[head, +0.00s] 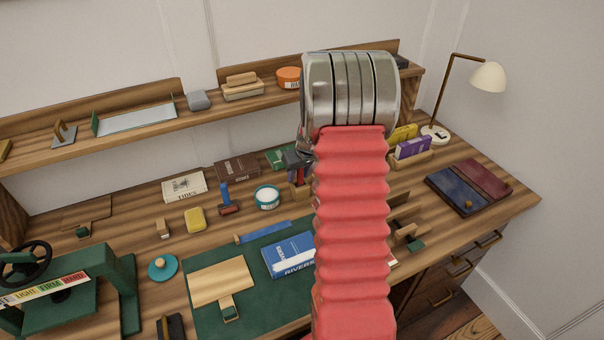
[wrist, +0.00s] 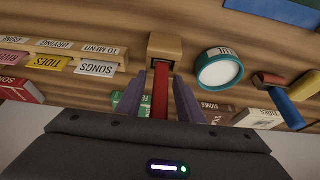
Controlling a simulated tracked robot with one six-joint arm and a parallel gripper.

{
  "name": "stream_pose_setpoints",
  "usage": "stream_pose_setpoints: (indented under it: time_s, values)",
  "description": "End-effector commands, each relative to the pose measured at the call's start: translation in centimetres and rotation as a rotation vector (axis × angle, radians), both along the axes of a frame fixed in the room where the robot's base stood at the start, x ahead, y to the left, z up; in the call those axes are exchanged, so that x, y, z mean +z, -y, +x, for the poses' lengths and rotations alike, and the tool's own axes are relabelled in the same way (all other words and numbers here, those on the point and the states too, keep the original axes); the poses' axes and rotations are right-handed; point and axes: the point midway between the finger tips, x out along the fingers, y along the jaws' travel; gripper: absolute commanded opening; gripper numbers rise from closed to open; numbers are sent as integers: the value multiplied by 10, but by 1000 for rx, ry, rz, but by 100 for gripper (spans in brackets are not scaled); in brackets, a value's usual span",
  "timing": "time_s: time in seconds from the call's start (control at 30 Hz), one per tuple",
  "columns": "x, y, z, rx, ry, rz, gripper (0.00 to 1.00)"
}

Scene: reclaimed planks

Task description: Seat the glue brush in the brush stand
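A red upright handle (wrist: 160,92), which looks like the glue brush, stands at a small wooden block, apparently the brush stand (wrist: 166,45). In the head view the stand (head: 299,191) is partly hidden by my arm. My gripper (wrist: 161,85) has one purple finger on each side of the handle, with narrow gaps showing, so it looks open around it. In the head view my gripper (head: 294,172) is just above the stand. The brush's bristle end is not visible, and I cannot tell how deep it sits in the block.
A white-and-teal glue tin (head: 267,197) and a blue-handled tool with a dark red head (head: 227,203) lie left of the stand. A labelled card rack (wrist: 75,58) is on its other side. A green mat (head: 255,293) lies in front.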

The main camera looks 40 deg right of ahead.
Motion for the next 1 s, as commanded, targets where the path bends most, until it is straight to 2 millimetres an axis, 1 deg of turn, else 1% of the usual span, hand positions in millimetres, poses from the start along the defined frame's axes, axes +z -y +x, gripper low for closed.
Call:
stream_pose_setpoints:
  time_s: [0.17, 0.27, 0.8, 1.0]
  values:
    - [8, 0, -2, -1, 2, -1, 34]
    - [16, -1, -5, -1, 2, -1, 34]
    - [87, -9, -34, 0, 2, -3, 34]
    - [107, -12, -42, -1, 2, -1, 34]
